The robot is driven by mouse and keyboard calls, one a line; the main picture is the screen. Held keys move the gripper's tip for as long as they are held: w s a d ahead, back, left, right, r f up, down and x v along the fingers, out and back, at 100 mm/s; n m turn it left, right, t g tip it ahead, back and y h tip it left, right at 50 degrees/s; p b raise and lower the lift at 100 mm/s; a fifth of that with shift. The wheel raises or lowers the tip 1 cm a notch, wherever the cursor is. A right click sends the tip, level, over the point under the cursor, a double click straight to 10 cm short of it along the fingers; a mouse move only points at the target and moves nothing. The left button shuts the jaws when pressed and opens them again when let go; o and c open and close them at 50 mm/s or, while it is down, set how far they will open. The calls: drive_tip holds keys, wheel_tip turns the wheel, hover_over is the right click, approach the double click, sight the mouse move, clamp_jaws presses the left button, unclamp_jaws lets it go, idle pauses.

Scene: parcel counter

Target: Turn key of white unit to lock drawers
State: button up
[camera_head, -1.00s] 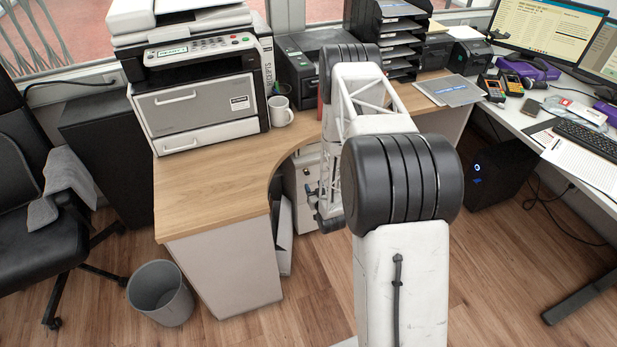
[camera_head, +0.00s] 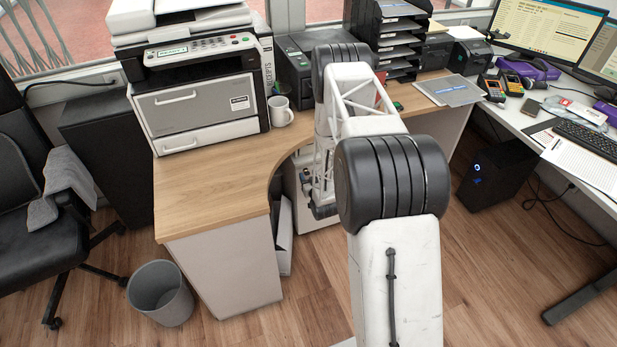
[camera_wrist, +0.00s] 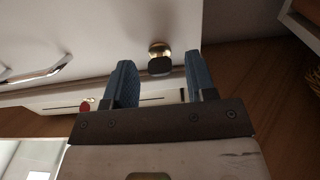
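The white unit (camera_wrist: 100,30) fills the upper left of the wrist view, and it appears rotated. A small key (camera_wrist: 160,66) with a dark head sits at a brass-coloured lock on its face. My gripper (camera_wrist: 161,72) is open, with one blue finger on each side of the key in the picture. A gap shows between the key and each finger; I cannot tell how deep the fingers reach. In the head view the white unit (camera_head: 296,217) is under the desk, mostly hidden by my arm. The key and the fingertips cannot be made out there.
A curved wooden desk (camera_head: 222,195) with a printer (camera_head: 200,105) and a mug (camera_head: 280,112) overhangs the unit. A grey bin (camera_head: 160,292) stands on the floor at left. Open floor lies in front.

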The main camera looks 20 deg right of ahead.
drive_tip(key=c, duration=0.9)
drive_tip(key=shift+n, duration=0.4)
drive_tip(key=n, duration=0.7)
drive_tip(key=shift+r+n, duration=0.1)
drive_tip(key=shift+n, duration=0.3)
drive_tip(key=n, duration=0.9)
drive_tip(key=shift+n, duration=0.4)
